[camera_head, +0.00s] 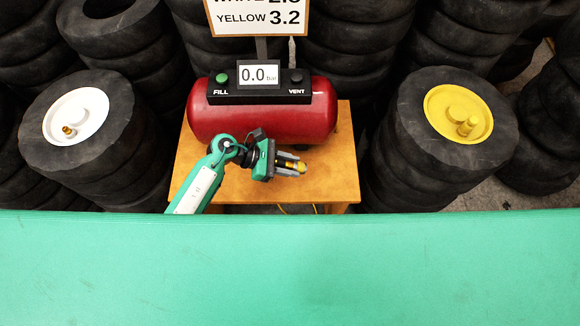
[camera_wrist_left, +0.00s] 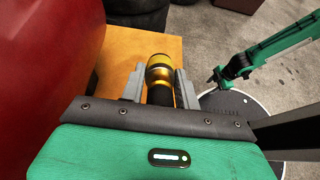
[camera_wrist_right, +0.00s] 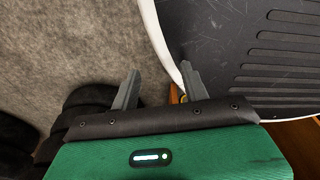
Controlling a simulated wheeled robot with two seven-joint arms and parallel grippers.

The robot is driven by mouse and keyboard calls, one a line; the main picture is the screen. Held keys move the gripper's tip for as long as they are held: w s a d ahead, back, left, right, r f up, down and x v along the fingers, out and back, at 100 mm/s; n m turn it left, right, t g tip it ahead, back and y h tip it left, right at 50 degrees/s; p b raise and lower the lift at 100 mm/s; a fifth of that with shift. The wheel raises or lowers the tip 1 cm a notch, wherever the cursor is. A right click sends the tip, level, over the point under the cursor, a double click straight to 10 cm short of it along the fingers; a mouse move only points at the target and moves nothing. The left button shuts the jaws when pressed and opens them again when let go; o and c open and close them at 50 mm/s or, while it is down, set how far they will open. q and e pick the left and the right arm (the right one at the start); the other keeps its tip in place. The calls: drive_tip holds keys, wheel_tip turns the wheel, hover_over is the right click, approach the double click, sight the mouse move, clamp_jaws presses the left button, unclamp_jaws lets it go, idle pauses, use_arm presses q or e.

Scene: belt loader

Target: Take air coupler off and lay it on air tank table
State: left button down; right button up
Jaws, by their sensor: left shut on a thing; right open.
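The air coupler (camera_wrist_left: 160,75), brass with a black grip, is held between the fingers of my left gripper (camera_wrist_left: 160,88). In the head view my left gripper (camera_head: 290,166) is over the wooden air tank table (camera_head: 335,185), in front of the red tank, with the coupler's brass end showing past its fingertips. I cannot tell whether the coupler touches the table top. The table also shows in the left wrist view (camera_wrist_left: 120,45). My right gripper (camera_wrist_right: 155,88) is open and empty, away from the table top; it is not in the head view.
The red air tank (camera_head: 318,112) carries a panel (camera_head: 259,76) reading 0.0 bar with FILL and VENT buttons. A tyre with a white rim (camera_head: 82,108) stands left and one with a yellow rim (camera_head: 450,100) right. The table's right part is bare.

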use_arm(q)
drive_tip(key=shift+f, duration=0.45)
drive_tip(key=shift+f+b, duration=1.4)
drive_tip(key=shift+f, duration=0.85)
drive_tip(key=shift+f+b, duration=0.65)
drive_tip(key=shift+f, duration=0.2)
use_arm(e)
drive_tip(key=w+a, duration=0.1)
drive_tip(key=w, duration=0.5)
drive_tip(key=shift+a+r, duration=0.15)
drive_tip(key=shift+r, duration=0.25)
drive_tip(key=shift+w, duration=0.1)
use_arm(q)
drive_tip(key=c, duration=0.9)
unclamp_jaws()
drive_tip(key=shift+c, duration=0.2)
drive_tip(key=shift+s, duration=0.1)
